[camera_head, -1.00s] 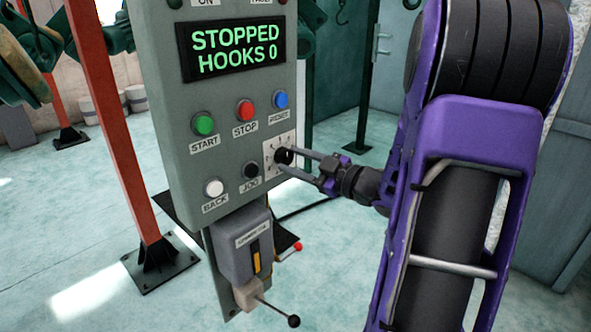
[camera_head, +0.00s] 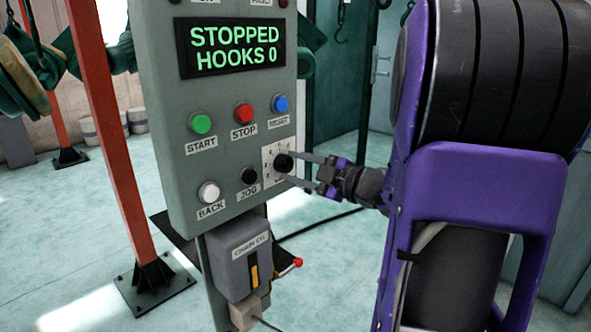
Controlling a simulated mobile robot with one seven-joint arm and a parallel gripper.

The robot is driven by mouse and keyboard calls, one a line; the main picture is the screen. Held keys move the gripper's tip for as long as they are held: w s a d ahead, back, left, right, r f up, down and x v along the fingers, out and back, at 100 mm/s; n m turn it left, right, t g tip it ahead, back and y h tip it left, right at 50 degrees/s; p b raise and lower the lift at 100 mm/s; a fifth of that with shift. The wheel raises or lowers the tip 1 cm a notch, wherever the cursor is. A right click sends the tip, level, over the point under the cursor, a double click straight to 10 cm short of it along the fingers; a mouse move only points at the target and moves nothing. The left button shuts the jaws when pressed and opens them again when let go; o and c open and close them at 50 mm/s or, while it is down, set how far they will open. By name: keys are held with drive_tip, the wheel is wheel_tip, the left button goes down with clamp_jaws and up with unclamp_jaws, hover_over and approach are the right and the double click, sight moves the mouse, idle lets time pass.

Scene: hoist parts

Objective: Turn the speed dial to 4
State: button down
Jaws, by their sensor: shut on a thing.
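The speed dial (camera_head: 284,163) is a round black knob on a white scale plate (camera_head: 268,153) at the right edge of the grey control panel. The marks on the plate are too small to read, so I cannot tell its setting. My gripper (camera_head: 291,164) reaches in from the right, its two thin fingers shut on the dial, one above and one below. The panel's display (camera_head: 232,48) reads "STOPPED HOOKS 0" in green.
Close to the dial are the green START (camera_head: 201,123), red STOP (camera_head: 243,113), blue RESET (camera_head: 280,103), white BACK (camera_head: 209,192) and black JOG (camera_head: 249,176) buttons. Below is a grey box (camera_head: 238,258) with a red-tipped lever (camera_head: 298,262). A red post (camera_head: 112,130) stands left.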

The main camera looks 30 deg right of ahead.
drive_tip(key=shift+c, duration=1.7)
unclamp_jaws()
drive_tip(key=v, duration=1.7)
drive_tip(key=shift+s+p, duration=0.25)
drive_tip(key=shift+p, duration=0.15)
drive_tip(key=shift+d, duration=0.1)
